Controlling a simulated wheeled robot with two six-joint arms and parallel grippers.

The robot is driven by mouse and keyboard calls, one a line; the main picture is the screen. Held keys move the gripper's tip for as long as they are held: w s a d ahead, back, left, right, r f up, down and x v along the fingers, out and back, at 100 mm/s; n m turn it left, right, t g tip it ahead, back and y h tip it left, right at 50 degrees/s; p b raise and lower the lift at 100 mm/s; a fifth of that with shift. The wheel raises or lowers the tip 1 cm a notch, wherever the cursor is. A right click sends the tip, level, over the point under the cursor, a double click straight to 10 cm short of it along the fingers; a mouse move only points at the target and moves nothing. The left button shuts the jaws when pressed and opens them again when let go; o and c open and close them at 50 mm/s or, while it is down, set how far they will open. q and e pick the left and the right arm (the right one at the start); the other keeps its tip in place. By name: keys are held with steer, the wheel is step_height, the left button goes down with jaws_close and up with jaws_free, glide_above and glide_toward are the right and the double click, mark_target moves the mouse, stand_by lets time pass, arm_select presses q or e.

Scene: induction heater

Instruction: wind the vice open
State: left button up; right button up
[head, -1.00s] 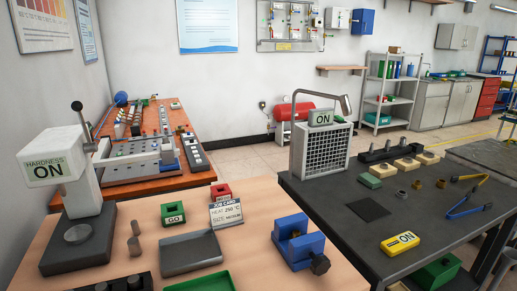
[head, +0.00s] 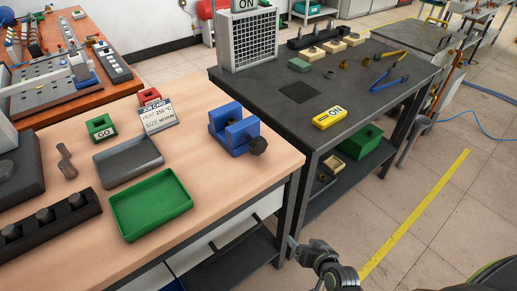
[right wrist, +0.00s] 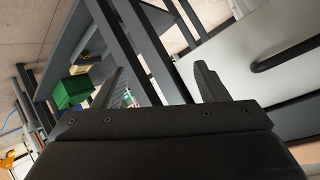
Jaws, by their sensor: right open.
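The blue vice (head: 232,127) stands near the right end of the wooden bench in the head view. Its dark screw knob (head: 258,146) is on the side facing the bench's right front corner. The gap between the vice jaws looks empty. My right gripper (head: 297,246) is low in the head view, beyond the bench's right edge, below and right of the vice and apart from it. In the right wrist view its two fingers (right wrist: 160,82) are spread with nothing between them. The vice does not show in that view. My left gripper is not in view.
A green tray (head: 151,205), a grey tray (head: 128,161) and a job card (head: 158,115) are left of the vice. The wood in front of the vice is clear.

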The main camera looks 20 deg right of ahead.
steer(key=w+a+r+t+y, duration=0.1)
steer(key=w+r+t, duration=0.1)
steer(key=r, duration=0.6)
steer(key=w+a+r+t, duration=0.1)
steer(key=a+r+t, duration=0.1)
steer(key=r, duration=0.6)
steer(key=t+y, duration=0.2)
glide_toward(261, 148)
steer(key=shift+m, duration=0.4)
steer(key=p+x, duration=0.2)
steer(key=x, duration=0.9)
steer(key=shift+w, duration=0.15)
steer(key=c, duration=0.9)
steer(key=shift+c, duration=0.3)
